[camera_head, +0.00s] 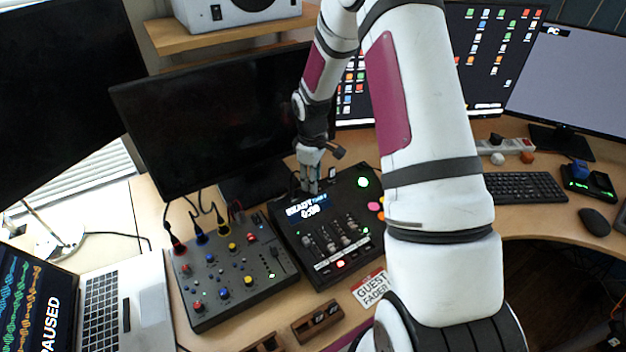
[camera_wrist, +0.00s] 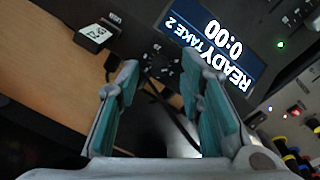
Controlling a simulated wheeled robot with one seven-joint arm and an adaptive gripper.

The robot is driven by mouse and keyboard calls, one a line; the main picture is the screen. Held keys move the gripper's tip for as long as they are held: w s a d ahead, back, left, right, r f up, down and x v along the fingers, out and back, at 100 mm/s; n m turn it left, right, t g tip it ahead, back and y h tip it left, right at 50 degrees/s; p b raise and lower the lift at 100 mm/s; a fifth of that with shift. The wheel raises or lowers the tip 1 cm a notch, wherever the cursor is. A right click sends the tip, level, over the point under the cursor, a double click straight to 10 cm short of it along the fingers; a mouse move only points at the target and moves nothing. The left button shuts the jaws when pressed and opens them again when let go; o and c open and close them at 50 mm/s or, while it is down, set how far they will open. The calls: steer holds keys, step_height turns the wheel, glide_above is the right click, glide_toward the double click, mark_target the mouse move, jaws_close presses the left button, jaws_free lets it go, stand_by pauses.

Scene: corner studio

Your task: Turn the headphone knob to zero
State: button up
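My gripper (camera_head: 309,186) points down at the back edge of the black recorder console (camera_head: 285,232), just behind its lit display. In the wrist view my gripper (camera_wrist: 160,82) has its two teal fingers apart, with nothing held between them. Beyond the fingertips, small dark knob-like shapes with white marks (camera_wrist: 158,58) sit on the console panel beside the display (camera_wrist: 222,45), which reads "READY TAKE 2 0:00". I cannot tell which of them is the headphone knob, nor its setting. The fingers hide part of this area.
A smaller mixer (camera_head: 232,270) with coloured knobs and plugged cables stands left of the console. A dark monitor (camera_head: 215,120) stands close behind. A "GUEST FADER" card (camera_head: 371,287) lies in front.

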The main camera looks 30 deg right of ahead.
step_height(320, 180, up, 11)
steer(key=shift+s+a+r, duration=0.15)
steer(key=shift+s+a, duration=0.05)
steer(key=shift+a, duration=0.1)
stand_by(0.5)
